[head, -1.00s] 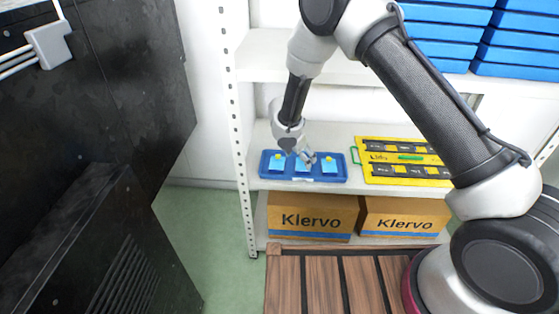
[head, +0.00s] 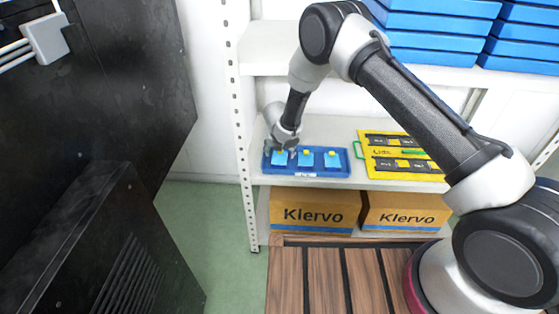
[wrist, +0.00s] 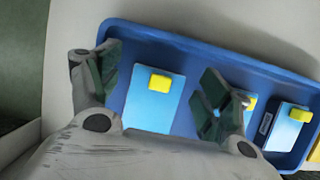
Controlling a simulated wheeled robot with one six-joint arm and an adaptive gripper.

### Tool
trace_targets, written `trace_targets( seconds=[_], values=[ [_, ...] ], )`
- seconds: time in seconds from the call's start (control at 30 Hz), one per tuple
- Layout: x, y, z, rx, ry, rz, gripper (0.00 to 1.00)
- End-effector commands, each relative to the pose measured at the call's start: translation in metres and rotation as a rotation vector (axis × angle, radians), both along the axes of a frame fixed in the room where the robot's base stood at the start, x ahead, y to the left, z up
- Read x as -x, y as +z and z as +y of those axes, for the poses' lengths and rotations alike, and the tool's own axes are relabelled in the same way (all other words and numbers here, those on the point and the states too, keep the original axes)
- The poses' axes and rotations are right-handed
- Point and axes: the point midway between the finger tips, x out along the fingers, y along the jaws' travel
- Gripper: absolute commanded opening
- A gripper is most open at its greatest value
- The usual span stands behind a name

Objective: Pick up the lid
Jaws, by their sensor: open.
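Three light-blue ink bottles with yellow lids stand in a blue tray (head: 342,171) on the shelf. My gripper (head: 282,152) is at the leftmost bottle in the head view and partly covers it. In the wrist view my gripper (wrist: 158,88) is open, with one finger on each side of a bottle (wrist: 152,111) and its yellow lid (wrist: 159,82). Nothing is held, and whether the fingers touch the bottle or lid cannot be told. The third bottle (wrist: 288,126) is clear at the right.
A yellow board (head: 377,137) with black strips and small yellow pieces lies right of the tray. A white perforated shelf post (head: 240,130) stands close left. Blue boxes (head: 440,40) sit on the shelf above, and cardboard boxes (head: 315,211) below.

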Motion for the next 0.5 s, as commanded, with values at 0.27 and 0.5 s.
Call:
trace_targets(
  seconds=[0.27, 0.5],
  values=[
    [-0.0006, -0.0005, 0.0001, 0.0, -0.001, 0.0, 0.68],
    [-0.0004, -0.0005, 0.0, 0.0, -0.001, 0.0, 0.29]
  ],
)
